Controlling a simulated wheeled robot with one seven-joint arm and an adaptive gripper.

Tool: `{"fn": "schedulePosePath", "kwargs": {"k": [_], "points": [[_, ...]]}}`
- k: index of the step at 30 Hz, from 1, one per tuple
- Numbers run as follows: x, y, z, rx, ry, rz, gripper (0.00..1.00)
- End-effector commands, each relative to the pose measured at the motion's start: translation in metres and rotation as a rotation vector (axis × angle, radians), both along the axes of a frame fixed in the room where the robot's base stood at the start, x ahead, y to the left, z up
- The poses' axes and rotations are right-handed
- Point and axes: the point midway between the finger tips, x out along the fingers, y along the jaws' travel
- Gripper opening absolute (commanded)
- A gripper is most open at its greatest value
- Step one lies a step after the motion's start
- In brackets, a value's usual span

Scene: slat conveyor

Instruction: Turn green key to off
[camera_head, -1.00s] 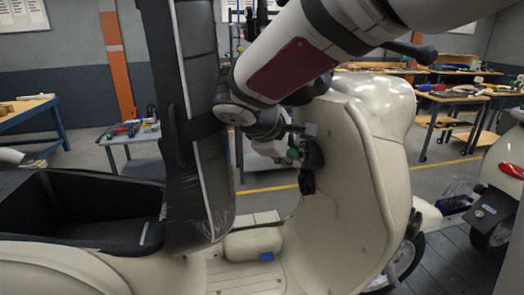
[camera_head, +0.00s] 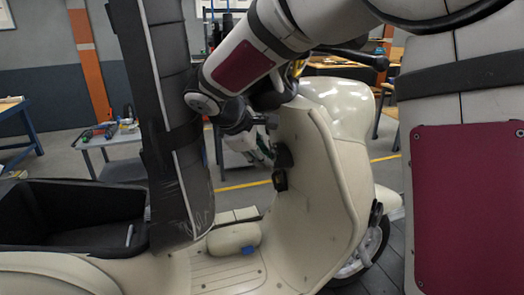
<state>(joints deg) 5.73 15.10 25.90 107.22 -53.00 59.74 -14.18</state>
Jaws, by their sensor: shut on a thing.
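A cream scooter (camera_head: 335,190) fills the middle of the view, with its inner leg shield facing me. The green key (camera_head: 266,153) shows only as a small patch of green at my gripper's tip, beside the dark ignition lock (camera_head: 284,157) on the leg shield. My gripper (camera_head: 262,152) reaches in from above and behind the raised seat and is shut on the green key. The fingers hide most of the key, so its exact angle cannot be told. A dark fob-like piece (camera_head: 280,180) hangs just below the lock.
The tall dark seat (camera_head: 165,110) stands raised left of my gripper, close to my wrist. The open black storage bin (camera_head: 70,215) lies at lower left. The footwell holds a cream rounded part (camera_head: 233,238). Workbenches (camera_head: 105,138) stand behind.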

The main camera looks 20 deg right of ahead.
Motion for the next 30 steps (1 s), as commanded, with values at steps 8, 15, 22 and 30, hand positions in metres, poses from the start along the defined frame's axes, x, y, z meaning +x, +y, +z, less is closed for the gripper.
{"fn": "schedulePosePath", "kwargs": {"k": [8,15,22,30], "points": [[0.0009,-0.0021,-0.0044,0.001,0.023,-0.001,0.07],[0.0008,-0.0022,-0.0042,0.001,0.045,0.0,0.07],[0.0025,-0.0015,-0.0023,0.003,0.175,0.015,0.07],[0.0036,-0.0028,-0.0028,-0.001,0.269,0.027,0.06]]}}
